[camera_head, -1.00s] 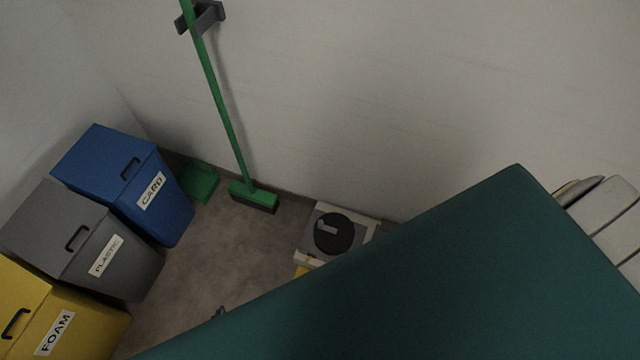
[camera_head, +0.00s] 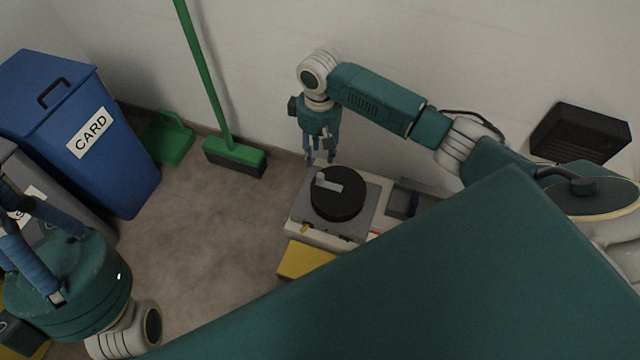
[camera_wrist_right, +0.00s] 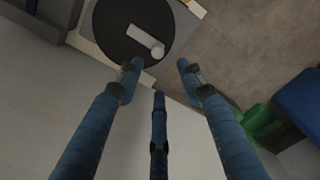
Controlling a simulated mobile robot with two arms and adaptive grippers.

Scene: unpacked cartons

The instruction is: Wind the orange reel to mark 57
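No orange reel shows in either view now. A round black disc (camera_head: 338,198) with a grey crank handle (camera_head: 328,184) sits on a grey and white unit (camera_head: 300,228) on the floor by the wall. My right gripper (camera_head: 321,160) is above and behind the disc, fingers down. In the right wrist view, the disc (camera_wrist_right: 112,42) and handle (camera_wrist_right: 146,40) lie just beyond its spread, empty fingers (camera_wrist_right: 158,72); it appears apart from the handle. My left gripper (camera_head: 22,230) is at the left edge, away from the unit; its fingertips are cut off or unclear.
A blue CARD bin (camera_head: 70,130), a green dustpan (camera_head: 168,140) and a green broom (camera_head: 235,157) stand left of the unit. A yellow block (camera_head: 304,260) lies in front of it. A dark box (camera_head: 580,132) is at the right. Floor between bins and unit is clear.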

